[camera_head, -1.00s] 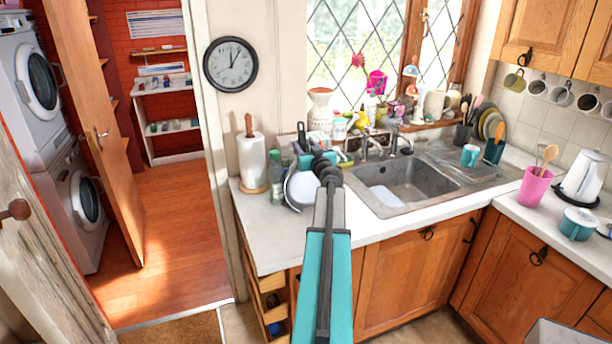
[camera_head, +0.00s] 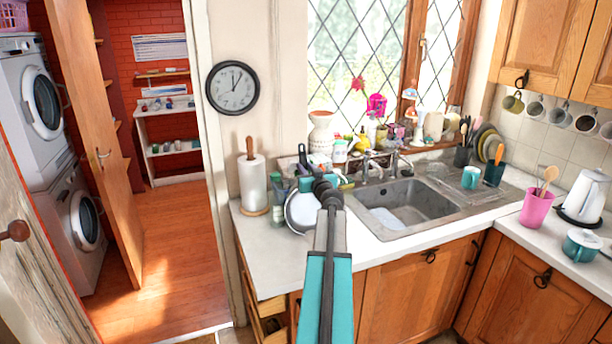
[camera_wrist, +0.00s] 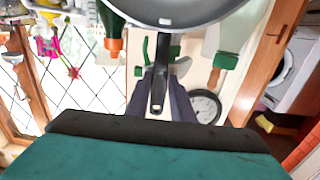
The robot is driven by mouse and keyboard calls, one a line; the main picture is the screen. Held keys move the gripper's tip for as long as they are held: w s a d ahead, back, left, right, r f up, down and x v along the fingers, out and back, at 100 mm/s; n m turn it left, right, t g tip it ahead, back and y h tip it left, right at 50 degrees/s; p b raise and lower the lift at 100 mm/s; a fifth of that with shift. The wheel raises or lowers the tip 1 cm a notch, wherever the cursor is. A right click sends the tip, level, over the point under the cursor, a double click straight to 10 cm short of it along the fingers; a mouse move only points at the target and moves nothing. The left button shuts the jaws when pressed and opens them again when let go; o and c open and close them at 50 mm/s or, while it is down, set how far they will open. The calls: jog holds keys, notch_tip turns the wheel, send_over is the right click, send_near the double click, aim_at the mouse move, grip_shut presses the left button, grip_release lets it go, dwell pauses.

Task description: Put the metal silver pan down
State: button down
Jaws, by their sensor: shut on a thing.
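The metal silver pan (camera_head: 302,214) hangs in front of the counter's back left area in the head view, partly hidden by my arm. In the wrist view its round body (camera_wrist: 172,14) is at the top edge, and its dark handle (camera_wrist: 159,88) points down between my fingers. My gripper (camera_wrist: 161,103) is shut on the handle. In the head view my gripper (camera_head: 318,184) is largely hidden behind its own wrist. I cannot tell whether the pan touches the counter (camera_head: 272,255).
A paper towel roll (camera_head: 253,186) stands left of the pan, with bottles (camera_head: 278,198) close beside it. The sink (camera_head: 405,202) is to the right. The counter front, left of the sink, is clear. Clutter lines the windowsill. A pink cup (camera_head: 536,208) and kettle (camera_head: 582,190) stand far right.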

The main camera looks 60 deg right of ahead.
aim_at(303, 157)
jog(key=shift+r+b, duration=0.7)
jog(key=shift+r, duration=0.9)
jog(key=s+a+r+b, duration=0.1)
jog(key=s+a+b, duration=0.4)
jog(key=s+a, duration=0.4)
jog(key=shift+s+a+r, duration=0.15)
jog(key=shift+a+r, duration=0.15)
jog(key=shift+a, duration=1.7)
jog(key=shift+s, duration=0.1)
